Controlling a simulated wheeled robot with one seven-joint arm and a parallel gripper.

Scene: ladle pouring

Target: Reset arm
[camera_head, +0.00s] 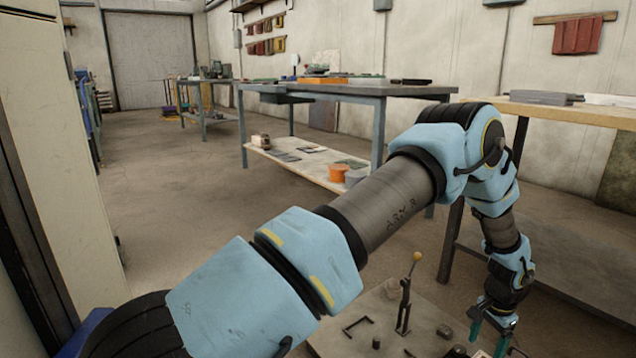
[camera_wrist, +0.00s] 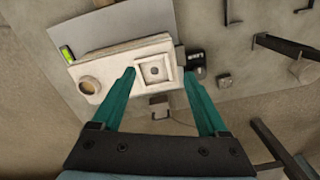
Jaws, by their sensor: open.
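My gripper (camera_head: 488,338) hangs at the lower right of the head view, over the low grey table top. In the wrist view my gripper (camera_wrist: 159,76) is open, its two teal fingers apart with nothing held between them. Beyond the fingertips lies a pale block (camera_wrist: 118,66) with a round cup-like opening (camera_wrist: 89,85) at one end and a square fitting with a dark centre (camera_wrist: 154,70). I cannot tell whether the fingers touch the block. My arm reaches from lower left to right across the head view, bent down at the elbow.
A dark upright lever with a yellow knob (camera_head: 416,257) stands on the low table (camera_head: 338,342), near small dark pieces (camera_head: 445,331). A blue-legged workbench (camera_head: 350,90) and a wooden bench (camera_head: 575,112) stand behind. Open floor (camera_head: 190,200) lies at left.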

